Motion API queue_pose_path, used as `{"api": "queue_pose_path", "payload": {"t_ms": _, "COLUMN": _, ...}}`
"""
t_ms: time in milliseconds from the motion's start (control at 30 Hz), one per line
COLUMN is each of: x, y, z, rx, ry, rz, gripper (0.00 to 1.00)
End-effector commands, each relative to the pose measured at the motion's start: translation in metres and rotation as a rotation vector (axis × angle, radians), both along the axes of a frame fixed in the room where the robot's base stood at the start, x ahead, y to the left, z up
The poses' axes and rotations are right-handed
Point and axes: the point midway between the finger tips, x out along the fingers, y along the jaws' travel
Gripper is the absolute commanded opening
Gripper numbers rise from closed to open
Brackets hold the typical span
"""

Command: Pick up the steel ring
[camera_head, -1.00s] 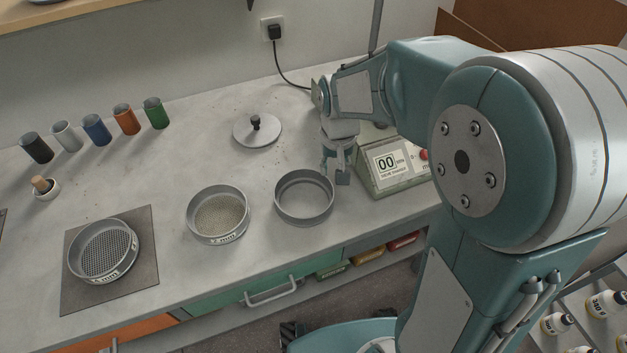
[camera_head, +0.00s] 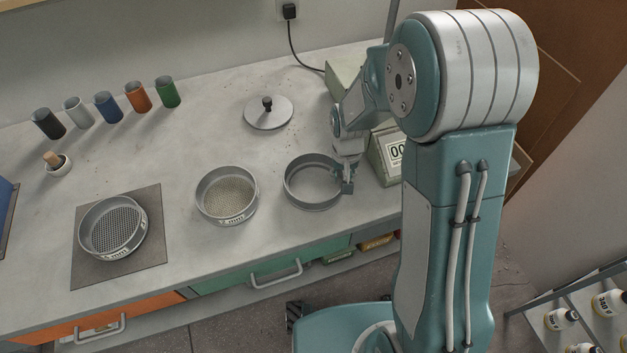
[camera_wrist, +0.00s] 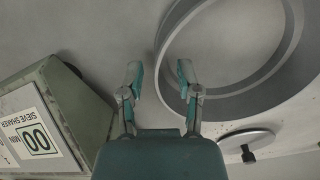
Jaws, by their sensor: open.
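The steel ring (camera_head: 302,201) is a plain grey, empty band lying flat on the bench, right of the middle sieve. It also shows large at the upper right of the wrist view (camera_wrist: 265,98). My gripper (camera_head: 345,186) points down at the ring's right side in the head view. In the wrist view my open gripper (camera_wrist: 161,72) has one finger outside the ring and the other overlapping its inner side, with the near wall between them. I cannot tell how far down the fingers reach, or whether they touch it.
The sieve shaker (camera_head: 386,158) stands close to the right of my gripper. A round lid (camera_head: 281,113) lies behind the ring. A sieve with grains (camera_head: 228,217) is left of it, another sieve (camera_head: 115,253) sits on a dark mat (camera_head: 152,261). Several coloured cups line the back left.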

Motion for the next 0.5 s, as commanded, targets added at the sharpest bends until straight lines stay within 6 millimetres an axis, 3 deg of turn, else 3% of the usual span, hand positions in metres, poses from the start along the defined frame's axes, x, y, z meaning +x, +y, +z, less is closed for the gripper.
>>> {"api": "queue_pose_path", "payload": {"t_ms": 300, "x": -0.0004, "y": 0.0002, "z": -0.0081, "rx": 0.0, "ry": -0.001, "rz": 0.001, "gripper": 0.44}}
{"api": "queue_pose_path", "payload": {"t_ms": 333, "x": -0.0003, "y": 0.0002, "z": -0.0081, "rx": 0.0, "ry": -0.001, "rz": 0.001, "gripper": 0.35}}
{"api": "queue_pose_path", "payload": {"t_ms": 400, "x": -0.0003, "y": 0.0002, "z": -0.008, "rx": 0.0, "ry": -0.001, "rz": 0.001, "gripper": 0.04}}
{"api": "queue_pose_path", "payload": {"t_ms": 500, "x": -0.0003, "y": 0.0002, "z": -0.008, "rx": 0.0, "ry": -0.001, "rz": 0.001, "gripper": 0.0}}
